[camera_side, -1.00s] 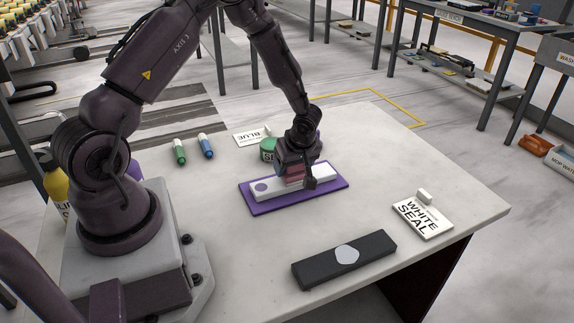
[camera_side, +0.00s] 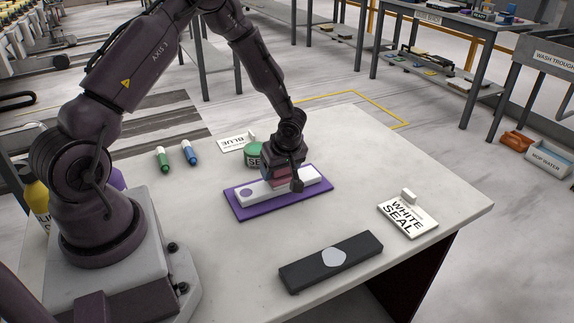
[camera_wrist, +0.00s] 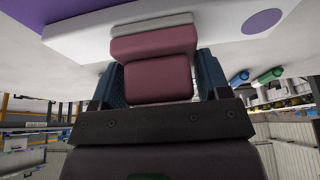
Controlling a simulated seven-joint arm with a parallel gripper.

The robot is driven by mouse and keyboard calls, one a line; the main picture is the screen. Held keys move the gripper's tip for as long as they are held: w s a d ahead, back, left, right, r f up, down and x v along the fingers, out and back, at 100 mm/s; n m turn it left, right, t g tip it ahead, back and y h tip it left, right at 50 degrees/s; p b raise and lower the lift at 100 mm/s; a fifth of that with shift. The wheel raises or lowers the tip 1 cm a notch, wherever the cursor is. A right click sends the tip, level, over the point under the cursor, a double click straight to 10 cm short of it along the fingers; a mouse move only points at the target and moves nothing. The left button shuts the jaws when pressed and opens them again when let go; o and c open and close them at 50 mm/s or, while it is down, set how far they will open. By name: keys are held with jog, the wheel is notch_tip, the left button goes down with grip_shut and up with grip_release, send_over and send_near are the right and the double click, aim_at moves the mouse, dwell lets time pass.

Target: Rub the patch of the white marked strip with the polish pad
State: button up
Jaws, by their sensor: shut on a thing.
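The white strip (camera_side: 312,184) lies on a purple mat (camera_side: 243,212) on the stone slab. A round purple patch (camera_side: 246,193) marks its left end, and it also shows at the upper right of the wrist view (camera_wrist: 261,21). My gripper (camera_side: 283,174) is shut on the polish pad, a maroon block (camera_wrist: 158,80) with a pale grey face (camera_wrist: 150,25). The pad is over the middle of the strip, to the right of the purple patch in the side view. The pad's face is at or very near the strip; I cannot tell if it touches.
A dark bar with a pale spot (camera_side: 332,262) lies at the front. A WHITE SEAL card (camera_side: 407,216) is at the right. A BLUE card (camera_side: 236,143), a green tub (camera_side: 254,155) and two markers (camera_side: 188,153) stand behind.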

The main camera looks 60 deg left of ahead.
aim_at(262, 182)
jog(key=shift+s+f, duration=0.15)
jog(key=shift+s, duration=2)
jog(key=shift+w+r, duration=0.15)
jog(key=shift+w, duration=1.7)
jog(key=shift+w+r, duration=0.1)
jog(key=shift+w, duration=1.75)
jog(key=shift+c, duration=0.3)
jog(key=shift+r, duration=0.1)
jog(key=shift+r, duration=2.95)
notch_tip(262, 182, up, 3)
